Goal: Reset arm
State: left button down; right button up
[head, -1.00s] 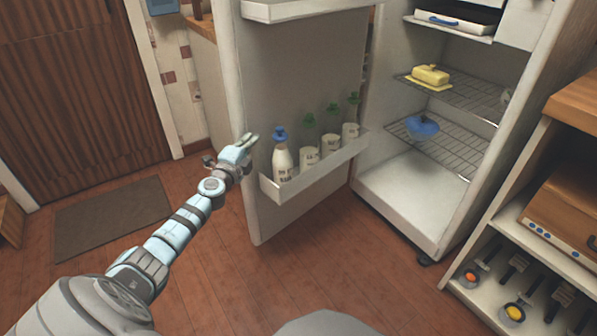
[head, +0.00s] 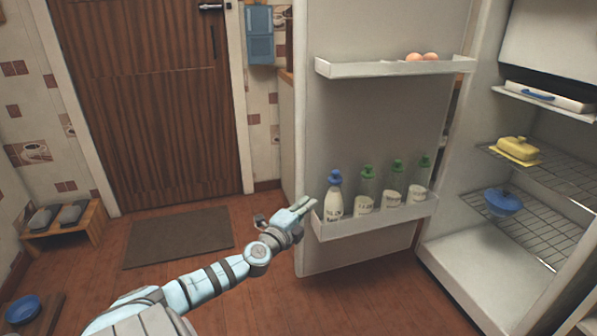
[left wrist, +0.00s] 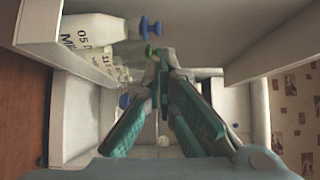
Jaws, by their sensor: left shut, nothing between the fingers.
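My left gripper (head: 306,205) is shut and empty. In the head view it is just left of the open fridge door's lower shelf (head: 375,226), at about the height of the bottles. In the left wrist view my left gripper (left wrist: 160,62) points along the door, with the shelf and bottles to its left. A milk bottle with a blue cap (head: 334,198) stands nearest on that shelf; it also shows in the left wrist view (left wrist: 92,30). Several green-capped bottles (head: 364,192) stand behind it. I cannot tell whether the fingers touch the door. My right gripper is not in view.
The fridge door (head: 390,125) stands wide open. Eggs (head: 422,57) sit on the upper door shelf.

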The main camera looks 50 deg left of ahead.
pick_arm(q)
jog(key=s, duration=0.3)
jog(key=shift+s+a, duration=0.1)
jog(key=shift+a, duration=0.05)
